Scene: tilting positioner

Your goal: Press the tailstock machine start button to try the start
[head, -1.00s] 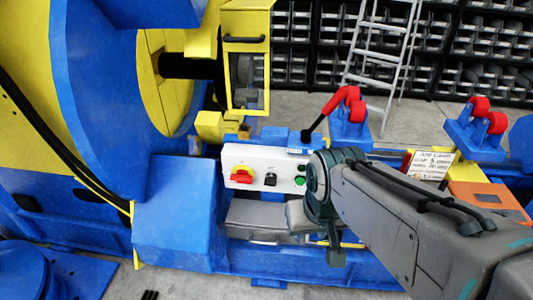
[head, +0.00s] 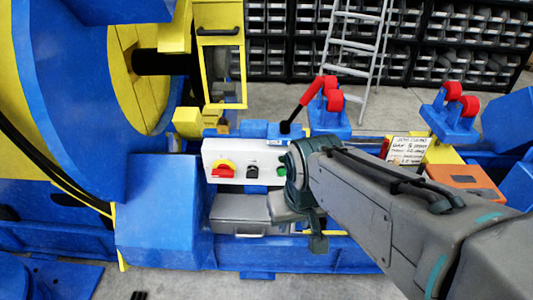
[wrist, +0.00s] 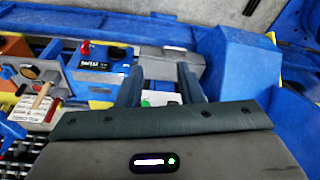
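A white control panel (head: 210,160) sits low on the blue machine in the head view. It carries a red and yellow rotary switch (head: 222,169), a black selector (head: 252,171) and a green button (head: 282,171) at its right end, close beside my arm's end. I cannot read a label naming this button. In the wrist view my gripper (wrist: 160,80) has its two fingers apart with nothing between the tips. A green spot on white (wrist: 146,103) shows low between the fingers, partly hidden by the gripper housing. Contact cannot be told. In the head view my arm hides the fingertips.
A red-handled lever (head: 313,92) and blue roller stands with red rollers (head: 453,105) are behind my arm. A written sign (head: 408,149) and an orange box (head: 465,179) are at right. A grey box (head: 240,212) lies below the panel. A ladder (head: 355,45) stands behind.

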